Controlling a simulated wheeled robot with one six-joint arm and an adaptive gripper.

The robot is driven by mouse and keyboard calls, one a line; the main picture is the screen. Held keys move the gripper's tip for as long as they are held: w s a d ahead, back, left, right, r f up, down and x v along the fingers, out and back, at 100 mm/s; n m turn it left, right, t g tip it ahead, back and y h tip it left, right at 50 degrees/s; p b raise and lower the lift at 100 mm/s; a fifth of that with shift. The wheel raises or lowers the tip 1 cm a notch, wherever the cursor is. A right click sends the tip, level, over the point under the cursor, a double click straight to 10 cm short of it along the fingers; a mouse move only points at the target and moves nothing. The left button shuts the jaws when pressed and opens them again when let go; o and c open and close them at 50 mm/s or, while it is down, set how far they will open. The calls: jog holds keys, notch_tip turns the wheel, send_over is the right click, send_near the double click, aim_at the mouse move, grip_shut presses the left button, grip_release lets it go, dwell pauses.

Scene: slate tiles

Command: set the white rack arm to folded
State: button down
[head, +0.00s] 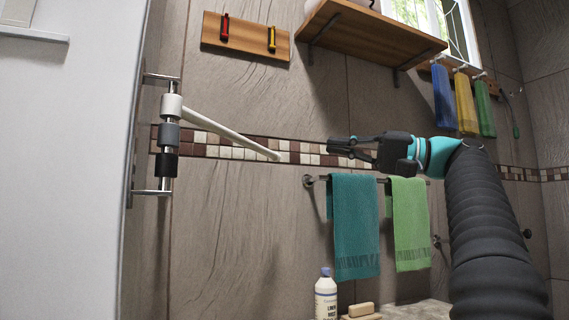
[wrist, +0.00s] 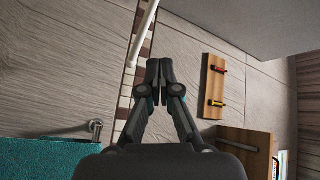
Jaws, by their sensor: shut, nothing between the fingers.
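The white rack arm (head: 228,131) sticks out from a white collar on a chrome wall post (head: 169,135) at the left of the head view. It points right and slightly down, away from the white panel. A grey collar (head: 169,134) and a black collar (head: 166,165) sit below the white one, with no arms seen on them. My gripper (head: 333,146) is shut and empty, to the right of the arm's free tip and apart from it. In the wrist view the white rack arm (wrist: 145,32) shows beyond my shut fingertips (wrist: 159,64), slightly left.
A teal towel (head: 354,230) and a green towel (head: 409,225) hang on a rail below my gripper. A wooden shelf (head: 370,35) juts out above. A board with red and yellow clips (head: 246,37) is on the wall. A bottle (head: 326,296) stands below. Space between gripper and rack arm looks clear.

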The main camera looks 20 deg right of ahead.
jog(key=n+t, duration=0.1)
jog(key=n, duration=0.1)
jog(key=n+t+h+p, duration=0.1)
jog(key=n, duration=0.8)
send_near(272, 154)
jog(key=x, duration=0.5)
jog(key=shift+w+a+r, duration=0.15)
jog(key=shift+a+r, duration=0.05)
jog(key=shift+w+a+r+h+p, duration=0.1)
jog(key=shift+w+a+h+p, duration=0.2)
jog(key=shift+w+a, duration=0.3)
